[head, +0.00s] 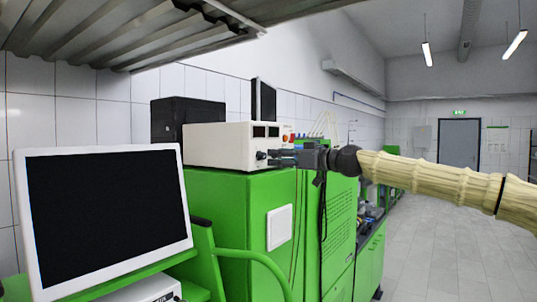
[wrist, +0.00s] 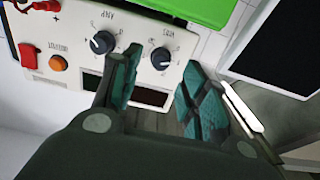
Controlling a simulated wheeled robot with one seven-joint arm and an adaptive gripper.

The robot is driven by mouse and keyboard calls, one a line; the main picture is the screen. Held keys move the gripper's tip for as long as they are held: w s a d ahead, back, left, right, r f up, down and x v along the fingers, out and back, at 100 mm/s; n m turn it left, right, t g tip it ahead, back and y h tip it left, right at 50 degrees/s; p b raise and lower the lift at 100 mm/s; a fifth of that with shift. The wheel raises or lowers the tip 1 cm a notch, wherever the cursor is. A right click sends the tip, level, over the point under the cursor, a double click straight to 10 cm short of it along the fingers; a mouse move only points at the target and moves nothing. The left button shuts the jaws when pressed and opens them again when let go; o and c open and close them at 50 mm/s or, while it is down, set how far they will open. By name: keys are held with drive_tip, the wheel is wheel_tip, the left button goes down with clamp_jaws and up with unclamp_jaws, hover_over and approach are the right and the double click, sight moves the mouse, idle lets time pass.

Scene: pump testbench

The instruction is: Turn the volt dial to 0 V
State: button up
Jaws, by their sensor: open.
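The volt dial (wrist: 162,58) is a round black knob with a white mark on the pale power supply panel (wrist: 75,75). The panel looks upside down in the wrist view. My gripper (wrist: 163,73) is open, with teal pads on both sides of the volt dial; I cannot tell whether either pad touches it. The similar amp dial (wrist: 103,42) is to the left, close to the left finger. In the head view, my gripper (head: 283,157) is at the front of the white power supply (head: 218,147). The volt dial's exact setting is too small to read.
An orange button (wrist: 58,63) and a red switch (wrist: 28,55) are on the panel's left in the wrist view. The supply stands on a green cabinet (head: 230,215). A monitor (head: 105,215) stands at front left. Open floor (head: 445,235) lies at right.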

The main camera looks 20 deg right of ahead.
sight(265, 156)
drive_tip(key=shift+p+x, duration=0.75)
drive_tip(key=shift+x, duration=1.55)
clamp_jaws()
